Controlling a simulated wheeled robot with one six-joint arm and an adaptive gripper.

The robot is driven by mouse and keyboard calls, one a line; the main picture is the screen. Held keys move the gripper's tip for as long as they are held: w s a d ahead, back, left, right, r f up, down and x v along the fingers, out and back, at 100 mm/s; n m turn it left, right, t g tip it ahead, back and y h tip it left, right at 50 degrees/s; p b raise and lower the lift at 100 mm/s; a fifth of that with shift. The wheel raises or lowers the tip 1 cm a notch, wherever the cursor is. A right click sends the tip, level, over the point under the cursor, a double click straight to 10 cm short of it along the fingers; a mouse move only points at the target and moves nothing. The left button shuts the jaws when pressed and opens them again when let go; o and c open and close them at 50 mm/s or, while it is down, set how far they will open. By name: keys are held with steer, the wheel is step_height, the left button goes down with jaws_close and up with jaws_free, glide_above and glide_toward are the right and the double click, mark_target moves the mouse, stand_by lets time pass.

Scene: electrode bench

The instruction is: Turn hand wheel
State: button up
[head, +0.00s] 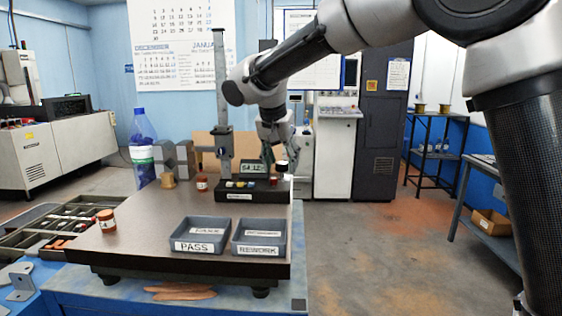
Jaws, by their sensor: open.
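A grey upright measuring stand (220,85) with a sliding carriage rises from the back of the dark surface plate (140,228). My gripper (268,158) points down just right of the stand, above a black block at the plate's back right. It is open, and I see nothing held in it. A small dark round knob (282,166) shows just right of and below the fingers. I cannot tell whether this is the hand wheel, or whether the fingers touch it. No other wheel is clearly visible; parts behind my gripper are hidden.
A black block (232,196) carries small coloured parts and a digital display (252,167). Grey PASS (193,246) and REWORK (258,250) trays sit at the front. Small jars (107,221) stand on the plate, with a blue-capped bottle (142,140) behind. The plate's left middle is clear.

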steer(key=d+v, duration=0.1)
steer(key=v, duration=0.7)
steer(key=shift+a, duration=0.45)
